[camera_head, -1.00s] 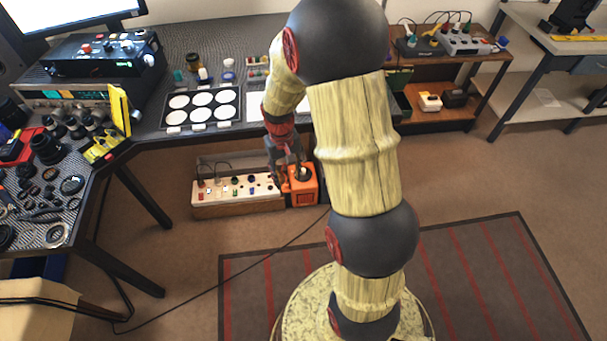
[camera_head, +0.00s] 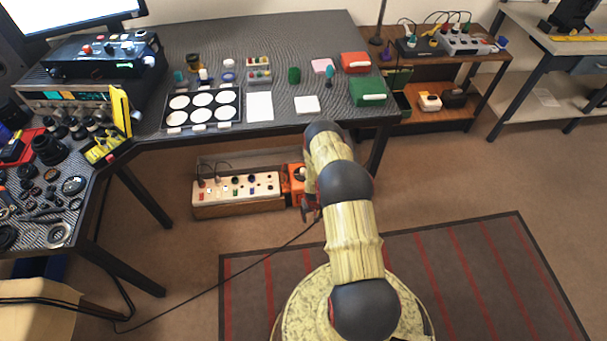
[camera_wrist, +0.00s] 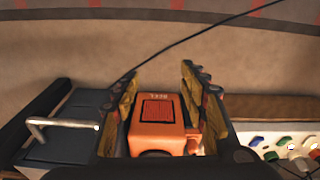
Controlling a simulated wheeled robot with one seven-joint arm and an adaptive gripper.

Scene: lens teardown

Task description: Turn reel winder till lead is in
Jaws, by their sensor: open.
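The orange reel box (camera_head: 294,181), with a dark red ribbed panel and lettering on one face, sits on the floor at the right end of the white power strip. In the wrist view the reel box (camera_wrist: 158,118) shows between the two fingers of my gripper (camera_wrist: 160,92). The fingers are spread, one on each side of the box; I cannot tell whether they touch it. In the head view my gripper (camera_head: 311,212) is mostly hidden by my arm, beside the box. A black cable lead (camera_wrist: 190,40) runs over the carpet and ends out of sight near the box.
The white power strip (camera_head: 235,187) with several coloured switches lies left of the box in a wooden tray. In the wrist view a grey case (camera_wrist: 65,128) with a metal handle stands at the left. A desk leg (camera_head: 378,150) is close on the right. The striped rug (camera_head: 480,270) is clear.

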